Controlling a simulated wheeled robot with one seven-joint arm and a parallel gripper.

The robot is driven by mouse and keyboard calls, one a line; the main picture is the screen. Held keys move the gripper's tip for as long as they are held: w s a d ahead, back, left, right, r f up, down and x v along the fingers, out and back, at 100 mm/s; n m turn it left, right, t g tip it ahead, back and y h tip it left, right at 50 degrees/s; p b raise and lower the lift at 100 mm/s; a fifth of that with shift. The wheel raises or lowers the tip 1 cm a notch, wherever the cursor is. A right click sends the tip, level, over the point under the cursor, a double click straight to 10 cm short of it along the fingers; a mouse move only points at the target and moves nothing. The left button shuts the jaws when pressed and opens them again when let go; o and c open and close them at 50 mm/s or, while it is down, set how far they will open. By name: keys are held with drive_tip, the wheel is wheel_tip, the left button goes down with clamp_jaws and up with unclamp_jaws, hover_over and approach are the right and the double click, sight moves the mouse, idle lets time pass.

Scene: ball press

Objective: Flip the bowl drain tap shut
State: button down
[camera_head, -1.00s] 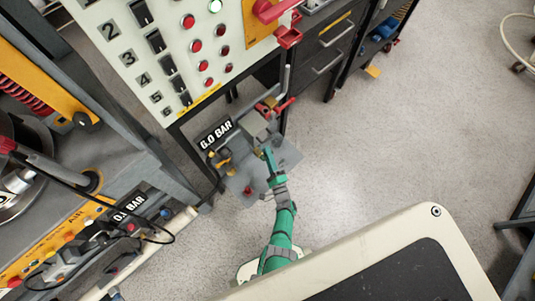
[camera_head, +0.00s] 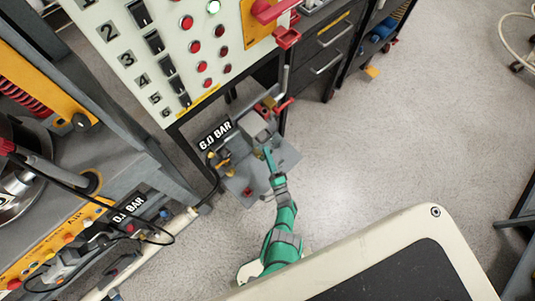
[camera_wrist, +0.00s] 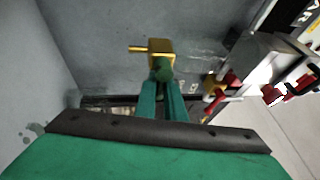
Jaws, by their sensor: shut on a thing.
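In the wrist view, a yellow fitting (camera_wrist: 160,50) with a thin stub pointing left stands at my fingertips; it looks like the drain tap. My gripper (camera_wrist: 163,82) is shut at the lower end of this fitting, and its green fingers hide part of it. In the head view, my gripper (camera_head: 267,152) reaches in beside the grey box (camera_head: 254,127) of the press, above a grey base plate (camera_head: 285,155). The tap's contact with the fingers is hidden there. The bowl is not clearly told apart in either view.
Red handles (camera_head: 280,106) stand just beyond the grey box, and red and yellow fittings (camera_wrist: 215,88) lie right of my fingers. A "6.0 BAR" sign (camera_head: 215,134) and yellow fittings (camera_head: 222,164) are to the left. The control panel (camera_head: 170,50) overhangs. Floor (camera_head: 370,150) on the right is clear.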

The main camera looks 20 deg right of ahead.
drive_tip(key=c, duration=1.9)
unclamp_jaws()
drive_tip(key=shift+s+d+f+h, duration=0.1)
drive_tip(key=shift+s+d+h, duration=0.1)
drive_tip(key=shift+d+h, duration=0.15)
drive_tip(key=shift+o, duration=0.3)
drive_tip(key=shift+a, duration=0.15)
drive_tip(key=shift+w, duration=0.1)
drive_tip(key=d+v, duration=0.1)
drive_tip(key=v, duration=0.9)
drive_tip(key=shift+s+a, duration=0.45)
drive_tip(key=shift+a, duration=0.05)
